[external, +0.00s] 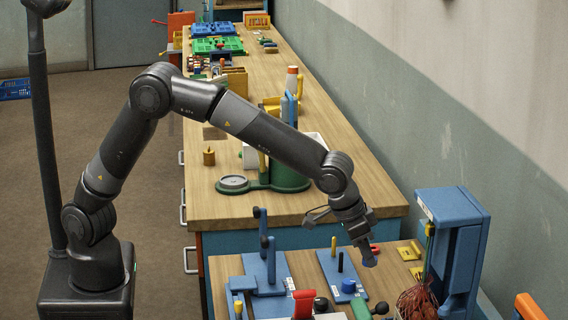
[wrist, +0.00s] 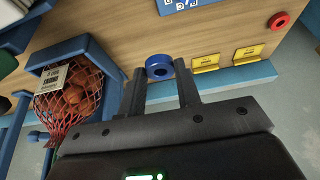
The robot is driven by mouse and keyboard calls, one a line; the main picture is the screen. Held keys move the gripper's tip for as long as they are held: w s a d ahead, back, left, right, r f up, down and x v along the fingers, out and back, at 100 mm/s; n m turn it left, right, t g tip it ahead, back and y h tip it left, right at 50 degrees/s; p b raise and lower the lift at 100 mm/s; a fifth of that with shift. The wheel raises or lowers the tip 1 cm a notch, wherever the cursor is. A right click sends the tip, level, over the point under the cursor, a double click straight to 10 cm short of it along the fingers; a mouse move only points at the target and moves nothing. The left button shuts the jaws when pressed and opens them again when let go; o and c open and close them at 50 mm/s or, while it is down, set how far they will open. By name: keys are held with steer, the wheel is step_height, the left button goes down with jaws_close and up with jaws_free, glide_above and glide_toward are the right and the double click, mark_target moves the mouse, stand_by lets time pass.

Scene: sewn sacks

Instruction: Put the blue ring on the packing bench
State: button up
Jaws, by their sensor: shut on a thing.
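My gripper (external: 368,260) is shut on a blue ring (wrist: 159,67), held between the two fingertips in the wrist view. In the external view the gripper points down over the right part of the near wooden bench (external: 229,268), and only a small blue patch of the ring shows at its tip. The ring appears to be above the bench top; the exact gap is unclear. A longer wooden bench (external: 345,190) stands behind. No label shows which one is the packing bench.
A blue stand (external: 458,235) with a red net sack (external: 416,300) of orange-brown balls rises at right. Yellow signs (external: 408,252) and a red ring (wrist: 279,20) lie near the gripper. Blue boards with posts (external: 342,270) stand left of it. The wall bounds the right side.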

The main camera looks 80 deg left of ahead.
steer(key=w+a+r+n+y, duration=0.1)
steer(key=w+a+n, duration=0.15)
steer(key=a, duration=0.75)
steer(key=w+a+n+y, duration=0.15)
steer(key=w+a, duration=0.25)
steer(key=a, duration=0.6)
steer(key=a+r+n+g, duration=0.1)
steer(key=a+n, duration=0.4)
steer(key=a, duration=2.1)
steer(key=shift+y, duration=0.35)
steer(key=a+f, duration=0.2)
steer(key=a, duration=0.1)
steer(key=w+a+f, duration=0.1)
steer(key=a+f, duration=0.1)
steer(key=a, duration=0.2)
steer(key=a+f, duration=0.2)
steer(key=a, duration=0.2)
steer(key=shift+w+f, duration=0.35)
steer(key=shift+a+f, duration=0.1)
steer(key=shift+f, duration=1.95)
steer(key=shift+f, duration=0.15)
steer(key=o, duration=0.9)
steer(key=shift+o, duration=0.2)
